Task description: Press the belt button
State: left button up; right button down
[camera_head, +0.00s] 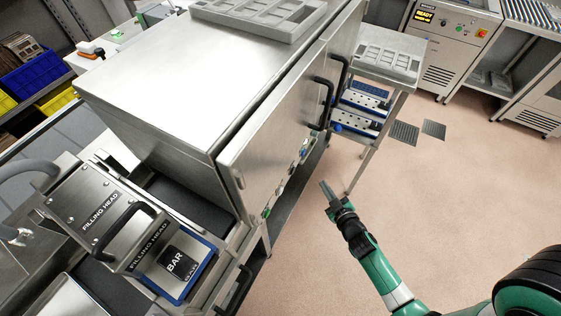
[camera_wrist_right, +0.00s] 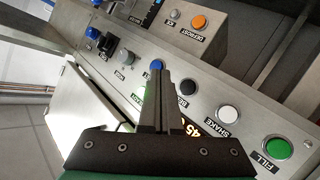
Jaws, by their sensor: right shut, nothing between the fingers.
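In the right wrist view, a grey control panel (camera_wrist_right: 245,115) carries a row of round buttons. A black button (camera_wrist_right: 188,88) has a label partly hidden by my fingers, so I cannot read whether it says BELT. A blue button (camera_wrist_right: 157,66) is at the fingertips, with its label also hidden. A white button (camera_wrist_right: 228,114) is marked SHAKE and a green button (camera_wrist_right: 277,149) is marked FILL. My right gripper (camera_wrist_right: 160,76) is shut and empty, pointing at the panel; I cannot tell whether it touches it. In the head view, my right gripper (camera_head: 324,187) is in front of the machine. My left gripper is out of view.
In the head view, the steel cabinet (camera_head: 150,90) overhangs the panel. The filling head (camera_head: 100,205) is at left.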

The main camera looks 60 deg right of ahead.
aim_at(292, 170)
jog(key=shift+s, duration=0.3)
jog(key=shift+w, duration=0.1)
jog(key=w+a+b, duration=0.1)
jog(key=w+b, duration=0.4)
jog(key=w, duration=0.3)
jog(key=shift+w+b, duration=0.3)
jog(key=shift+w, duration=0.05)
dwell(1.6)
jog(key=shift+w, duration=0.45)
